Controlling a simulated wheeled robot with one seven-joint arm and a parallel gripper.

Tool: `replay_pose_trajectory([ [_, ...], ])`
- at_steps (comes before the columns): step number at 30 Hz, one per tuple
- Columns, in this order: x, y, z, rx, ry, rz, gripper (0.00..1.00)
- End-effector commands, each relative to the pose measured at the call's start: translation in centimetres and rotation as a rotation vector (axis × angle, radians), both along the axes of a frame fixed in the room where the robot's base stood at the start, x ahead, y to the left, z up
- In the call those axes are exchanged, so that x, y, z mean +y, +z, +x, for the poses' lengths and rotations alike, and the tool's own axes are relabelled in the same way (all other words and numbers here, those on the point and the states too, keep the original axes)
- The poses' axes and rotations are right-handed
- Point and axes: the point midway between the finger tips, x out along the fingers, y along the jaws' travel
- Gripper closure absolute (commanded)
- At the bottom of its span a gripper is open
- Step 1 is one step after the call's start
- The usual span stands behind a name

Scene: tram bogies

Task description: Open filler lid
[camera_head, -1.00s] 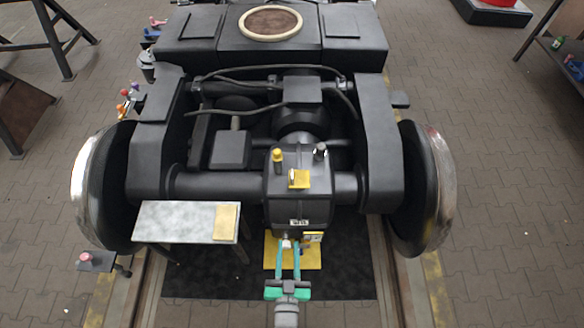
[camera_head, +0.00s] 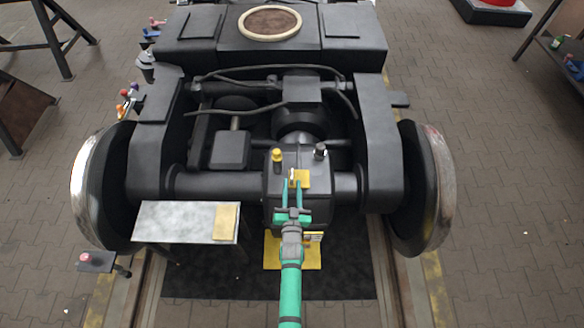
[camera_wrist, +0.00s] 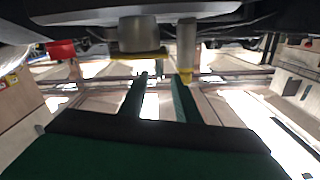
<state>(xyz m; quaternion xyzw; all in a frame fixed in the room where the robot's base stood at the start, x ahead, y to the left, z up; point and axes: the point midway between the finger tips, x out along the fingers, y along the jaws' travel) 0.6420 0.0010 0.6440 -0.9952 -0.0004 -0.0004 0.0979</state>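A yellow plate (camera_head: 302,177), which looks like the filler lid, lies on top of the dark gearbox housing (camera_head: 314,212) at the front middle of the bogie. My gripper (camera_head: 291,184) has two green fingers, spread apart and pointing at the plate's left part, which they partly cover. I cannot tell whether they touch it. In the wrist view my gripper (camera_wrist: 162,80) shows a gap between its fingers with nothing clearly held. A grey cylinder with a yellow edge (camera_wrist: 138,35) and a thinner grey cylinder with a yellow tip (camera_wrist: 187,45) appear just beyond the fingertips.
A yellow cap (camera_head: 277,155) and a dark cap with a light top (camera_head: 320,150) stand on the housing behind the plate. A small grey table (camera_head: 175,220) stands at left front. Wheels (camera_head: 428,188) flank the bogie.

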Motion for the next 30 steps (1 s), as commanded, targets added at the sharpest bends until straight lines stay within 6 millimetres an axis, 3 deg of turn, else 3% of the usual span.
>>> replay_pose_trajectory([
  [9, -0.1, 0.1, 5.3, -0.001, 0.0, 0.0, 0.71],
  [15, 0.0, 0.1, 7.7, -0.001, 0.0, 0.0, 0.71],
  [30, 0.0, 0.0, 8.8, 0.001, -0.001, 0.0, 0.71],
])
